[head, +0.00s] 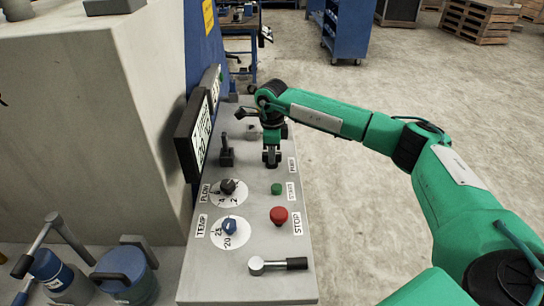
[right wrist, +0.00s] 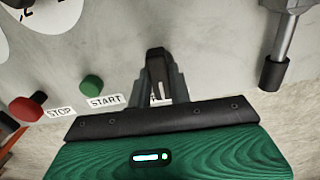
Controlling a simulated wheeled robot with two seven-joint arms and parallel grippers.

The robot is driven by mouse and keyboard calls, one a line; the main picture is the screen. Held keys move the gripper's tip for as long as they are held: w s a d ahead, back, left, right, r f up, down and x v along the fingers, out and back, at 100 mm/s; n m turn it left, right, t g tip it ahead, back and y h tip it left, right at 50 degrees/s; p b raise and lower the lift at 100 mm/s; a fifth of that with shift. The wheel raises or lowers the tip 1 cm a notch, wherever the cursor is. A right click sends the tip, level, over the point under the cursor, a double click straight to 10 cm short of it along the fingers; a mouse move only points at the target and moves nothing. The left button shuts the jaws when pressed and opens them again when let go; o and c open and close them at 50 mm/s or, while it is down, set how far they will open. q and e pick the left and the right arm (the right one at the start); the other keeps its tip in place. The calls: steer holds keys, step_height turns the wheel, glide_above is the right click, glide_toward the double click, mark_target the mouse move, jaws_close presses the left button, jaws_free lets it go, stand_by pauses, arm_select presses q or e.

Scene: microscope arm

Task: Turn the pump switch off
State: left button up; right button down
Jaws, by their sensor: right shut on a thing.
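The pump switch (right wrist: 156,58) is a small dark lever on the grey control panel (head: 254,215). In the right wrist view it stands between the fingers of my right gripper (right wrist: 158,78). My right gripper (head: 271,160) points down at the panel's right side, beyond the green start button, and is shut on the switch. The fingers hide most of the switch in the head view. The label beside it is partly covered in the right wrist view, so I cannot read the switch's position. My left gripper is out of view.
On the panel are a green start button (head: 277,188), red stop button (head: 279,215), black flow knob (head: 228,186), blue temp knob (head: 230,226), a horizontal handle (head: 278,264) and an upright lever (head: 227,152). A display (head: 196,135) rises at left. Open floor lies right.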

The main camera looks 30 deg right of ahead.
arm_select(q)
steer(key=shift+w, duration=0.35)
arm_select(e)
steer(key=shift+n, duration=0.4)
steer(key=c, duration=1.3)
jaws_free()
arm_select(q)
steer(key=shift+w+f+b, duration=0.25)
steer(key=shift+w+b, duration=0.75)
steer(key=shift+b, duration=0.2)
arm_select(e)
step_height(320, 180, up, 14)
steer(key=shift+f, duration=0.1)
